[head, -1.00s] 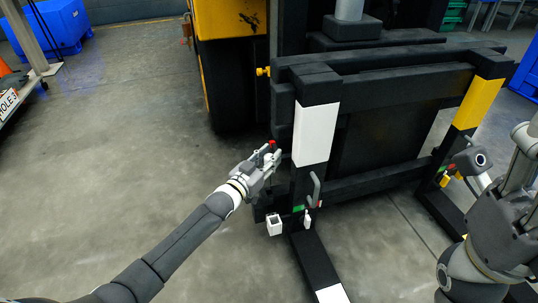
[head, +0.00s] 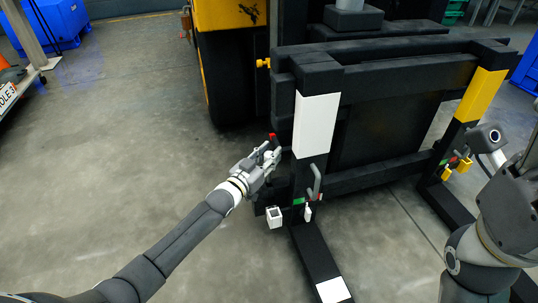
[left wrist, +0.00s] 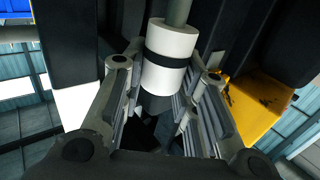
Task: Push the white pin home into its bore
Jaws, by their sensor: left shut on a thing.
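The white pin (left wrist: 168,58) is a white cylinder with a black band, with a grey rod running up from it, in the left wrist view. My left gripper (left wrist: 166,92) has its fingers on both sides of it and is shut on it. In the head view my left gripper (head: 268,150) is beside the left black upright of the fork carriage (head: 312,168), and a red tip shows above it. The pin itself is too small and covered there to make out. I cannot see the bore.
A white block (head: 275,217), a white tag (head: 308,211) and a grey lever (head: 316,181) sit low on the left upright. A yellow knob (head: 263,63) sticks out above. Similar yellow fittings (head: 460,165) are at the right upright.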

